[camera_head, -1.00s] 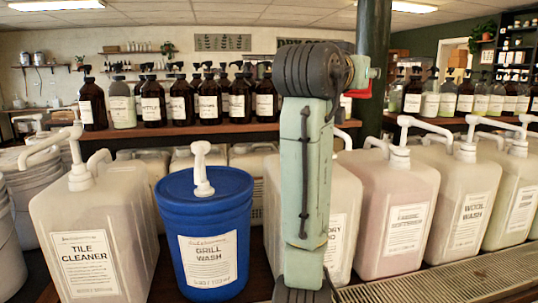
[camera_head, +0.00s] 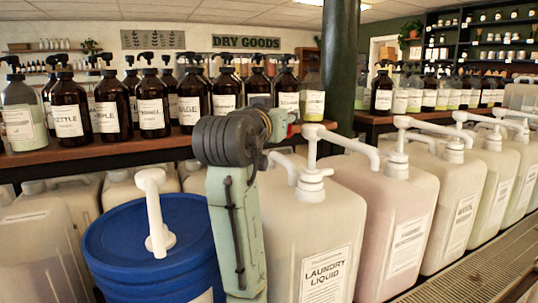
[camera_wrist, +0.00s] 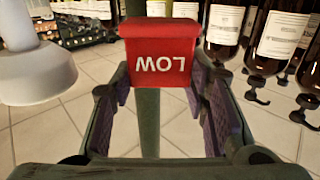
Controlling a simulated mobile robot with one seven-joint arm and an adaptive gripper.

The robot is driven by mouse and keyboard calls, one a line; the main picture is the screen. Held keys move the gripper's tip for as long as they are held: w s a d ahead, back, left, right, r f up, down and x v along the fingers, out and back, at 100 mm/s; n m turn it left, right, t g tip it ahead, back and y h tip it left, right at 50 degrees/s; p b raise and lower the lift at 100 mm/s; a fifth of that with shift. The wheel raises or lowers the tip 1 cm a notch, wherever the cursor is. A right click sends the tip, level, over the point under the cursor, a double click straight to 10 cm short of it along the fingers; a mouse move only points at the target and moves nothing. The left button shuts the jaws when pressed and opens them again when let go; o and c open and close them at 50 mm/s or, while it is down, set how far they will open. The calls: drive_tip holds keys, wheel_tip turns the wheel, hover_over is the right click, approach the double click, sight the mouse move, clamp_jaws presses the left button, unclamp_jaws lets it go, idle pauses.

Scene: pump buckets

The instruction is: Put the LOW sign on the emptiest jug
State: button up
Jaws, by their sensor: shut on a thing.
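The red LOW sign (camera_wrist: 160,55) is between the fingers of my gripper (camera_wrist: 158,92), its white letters upside down in the wrist view. My gripper is shut on it. In the head view only a small red piece of the sign (camera_head: 279,124) shows beside my arm, above the jugs. The Laundry Liquid jug (camera_head: 300,225) stands just right of my arm. A pinkish jug (camera_head: 408,205), another pale jug (camera_head: 466,195) and more jugs follow to the right. A blue bucket (camera_head: 150,250) with a white pump is left of my arm. I cannot tell the fill levels.
White pump spouts (camera_head: 312,160) stick up from the jugs. Brown pump bottles (camera_head: 190,95) line a wooden shelf (camera_head: 110,152) behind. A dark green post (camera_head: 341,65) rises behind the jugs. A metal drip grate (camera_head: 485,265) runs along the front right.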

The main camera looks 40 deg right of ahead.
wheel_tip(320, 180, down, 6)
drive_tip(key=shift+f+p, duration=0.25)
drive_tip(key=shift+p, duration=0.3)
drive_tip(key=o, duration=1.1)
drive_tip(key=shift+a, duration=0.1)
drive_tip(key=b+v, duration=0.2)
drive_tip(key=v, duration=0.5)
drive_tip(key=shift+s+a+b, duration=0.15)
drive_tip(key=shift+b, duration=0.25)
